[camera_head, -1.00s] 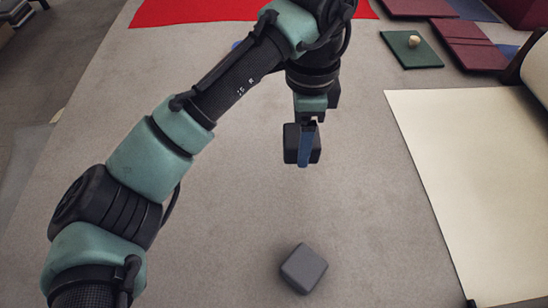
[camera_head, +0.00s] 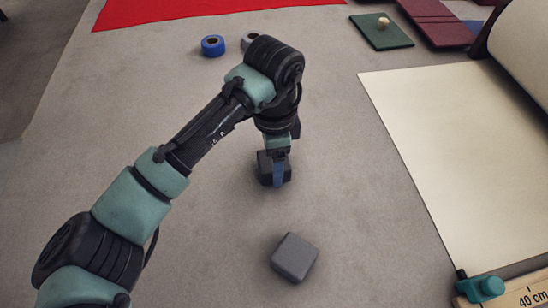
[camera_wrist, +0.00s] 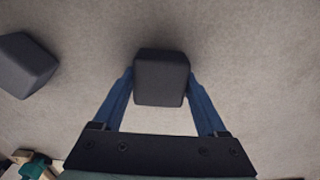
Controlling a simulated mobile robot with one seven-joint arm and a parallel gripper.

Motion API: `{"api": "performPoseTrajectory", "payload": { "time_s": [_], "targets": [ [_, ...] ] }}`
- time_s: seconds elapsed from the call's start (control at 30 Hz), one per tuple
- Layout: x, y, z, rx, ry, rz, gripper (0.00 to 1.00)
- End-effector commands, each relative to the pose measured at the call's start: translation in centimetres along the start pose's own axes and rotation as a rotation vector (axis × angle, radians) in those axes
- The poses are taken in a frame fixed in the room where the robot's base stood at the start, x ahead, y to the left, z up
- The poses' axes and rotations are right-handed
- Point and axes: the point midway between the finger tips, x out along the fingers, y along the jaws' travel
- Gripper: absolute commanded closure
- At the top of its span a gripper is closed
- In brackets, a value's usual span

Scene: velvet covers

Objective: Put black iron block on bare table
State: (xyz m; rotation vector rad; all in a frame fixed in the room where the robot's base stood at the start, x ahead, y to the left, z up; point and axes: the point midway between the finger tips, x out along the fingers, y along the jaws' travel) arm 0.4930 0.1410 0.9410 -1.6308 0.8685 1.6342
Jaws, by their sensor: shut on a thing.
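The black iron block (camera_head: 264,170) is a dark cube with rounded edges. My gripper (camera_head: 278,174) is shut on it, with a blue finger across its near side. In the wrist view the block (camera_wrist: 162,74) sits between the two blue fingers of my gripper (camera_wrist: 161,84). It is low over the bare grey table (camera_head: 190,240). I cannot tell whether its underside touches the surface. A lighter grey block (camera_head: 294,257) lies on the table nearer the camera, apart from the held one. It is also at the left of the wrist view (camera_wrist: 24,66).
A red cloth (camera_head: 200,8) lies at the back. A blue tape roll (camera_head: 213,45) and a grey roll (camera_head: 250,41) stand behind my arm. A cream sheet (camera_head: 450,150) covers the right side. A green cover (camera_head: 382,32) bears a small knob. Bare table surrounds the held block.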

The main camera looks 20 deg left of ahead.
Motion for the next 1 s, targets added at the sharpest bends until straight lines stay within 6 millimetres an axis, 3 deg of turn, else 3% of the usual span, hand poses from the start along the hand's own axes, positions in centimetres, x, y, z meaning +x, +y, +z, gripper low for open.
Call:
{"api": "performPoseTrajectory", "payload": {
  "time_s": [0.33,0.37,0.47,0.77,0.87,1.0],
  "targets": [
    [0.1,-0.1,0.0,0.0,0.002,-0.004,1.0],
    [0.2,-0.1,0.0,0.0,0.0,-0.002,0.2],
    [0.2,-0.1,0.0,0.0,0.0,-0.001,0.02],
    [-0.1,-0.1,0.0,0.0,0.0,-0.002,0.0],
    [-1.0,-0.1,0.0,0.001,0.001,-0.002,0.0],
    [-3.7,-0.1,0.0,0.002,0.001,-0.005,0.0]
  ]
}}
